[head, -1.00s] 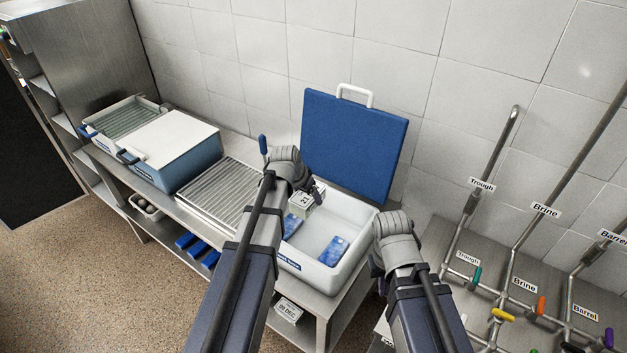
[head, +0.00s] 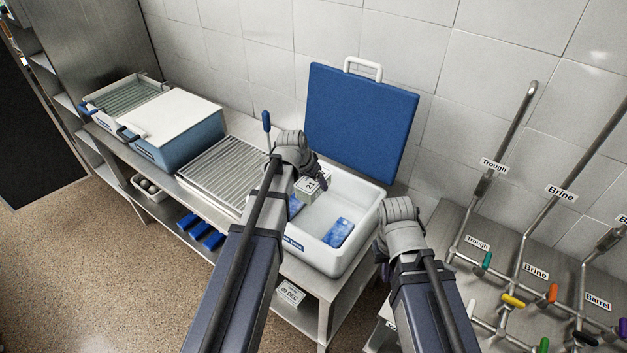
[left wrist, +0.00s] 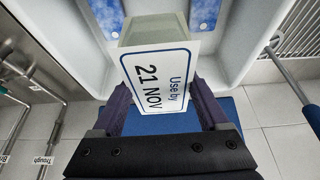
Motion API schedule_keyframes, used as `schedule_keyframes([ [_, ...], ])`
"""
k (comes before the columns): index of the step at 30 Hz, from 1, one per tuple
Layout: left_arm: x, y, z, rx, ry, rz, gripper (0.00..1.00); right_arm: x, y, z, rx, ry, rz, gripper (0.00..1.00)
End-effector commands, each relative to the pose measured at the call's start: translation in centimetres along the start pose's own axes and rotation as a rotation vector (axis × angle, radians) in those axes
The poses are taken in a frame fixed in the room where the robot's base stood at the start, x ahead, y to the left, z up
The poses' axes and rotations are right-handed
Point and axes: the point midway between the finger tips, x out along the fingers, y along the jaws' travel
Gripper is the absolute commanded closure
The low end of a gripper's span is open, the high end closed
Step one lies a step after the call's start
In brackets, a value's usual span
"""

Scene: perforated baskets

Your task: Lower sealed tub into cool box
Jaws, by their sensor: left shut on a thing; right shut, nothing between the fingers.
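The sealed tub (head: 308,187) is a small pale block with a white label. In the left wrist view its label (left wrist: 160,75) reads "Use by 21 NOV". My left gripper (left wrist: 163,100) is shut on the tub, a finger on each side. In the head view my left gripper (head: 322,178) holds it over the left part of the cool box (head: 318,255). The box is white, with its blue lid (head: 360,120) standing open behind. Blue ice packs (head: 338,232) lie inside; the tub and gripper partly hide one. My right gripper (head: 384,270) is shut and empty, right of the box.
A ribbed drain rack (head: 222,170) lies left of the box, then a blue box with a white lid (head: 178,118) and a tray (head: 122,97). A blue-handled upright tool (head: 266,122) stands behind my left wrist. Labelled pipes with coloured valves (head: 513,300) fill the right.

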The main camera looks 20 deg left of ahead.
Motion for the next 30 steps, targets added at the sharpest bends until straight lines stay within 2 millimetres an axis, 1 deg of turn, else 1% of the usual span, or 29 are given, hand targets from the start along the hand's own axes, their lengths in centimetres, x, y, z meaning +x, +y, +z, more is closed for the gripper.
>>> schedule_keyframes([
  [1,1.1,0.0,0.5,0.000,0.001,0.000,1.00,1.2,-0.1,-0.1,-0.002,0.000,0.000,1.00],
  [30,11.1,0.0,4.9,0.000,0.001,0.000,1.00,12.1,-1.1,-0.7,-0.005,0.000,0.001,1.00],
])
